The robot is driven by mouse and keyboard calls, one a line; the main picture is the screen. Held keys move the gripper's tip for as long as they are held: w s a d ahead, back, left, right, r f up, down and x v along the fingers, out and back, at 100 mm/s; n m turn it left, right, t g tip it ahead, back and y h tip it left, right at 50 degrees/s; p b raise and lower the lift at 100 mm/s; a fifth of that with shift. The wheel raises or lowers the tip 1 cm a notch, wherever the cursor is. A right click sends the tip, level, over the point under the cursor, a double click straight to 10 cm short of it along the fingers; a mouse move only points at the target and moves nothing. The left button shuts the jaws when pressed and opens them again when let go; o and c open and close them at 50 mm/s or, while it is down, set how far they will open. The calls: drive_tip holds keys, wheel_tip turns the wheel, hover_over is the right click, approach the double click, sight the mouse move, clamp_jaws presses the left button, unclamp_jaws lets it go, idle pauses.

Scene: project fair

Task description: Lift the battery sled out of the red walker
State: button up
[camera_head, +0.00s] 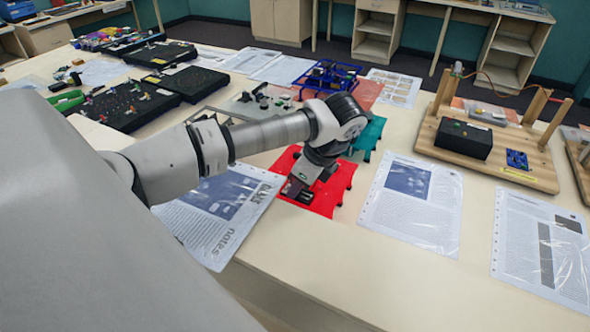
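The red walker (331,198) is a flat red frame with small legs, standing on the pale table in the middle of the camera_head view. My gripper (301,186) points down over its left and front part, low and close to it. The fingers are small and dark, and I cannot tell whether they are open or shut. The battery sled cannot be made out apart from the dark shapes at my gripper. My wrist and gripper hide much of the walker's middle.
A teal walker (369,136) stands close behind the red one. A printed notes sheet (222,215) lies to the left, and plastic-sleeved sheets (412,205) lie to the right. A wooden board with posts (452,168) stands at the right. The table's front (330,255) is bare.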

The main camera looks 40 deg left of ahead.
drive_tip(key=shift+c, duration=0.2)
drive_tip(key=c, duration=0.6)
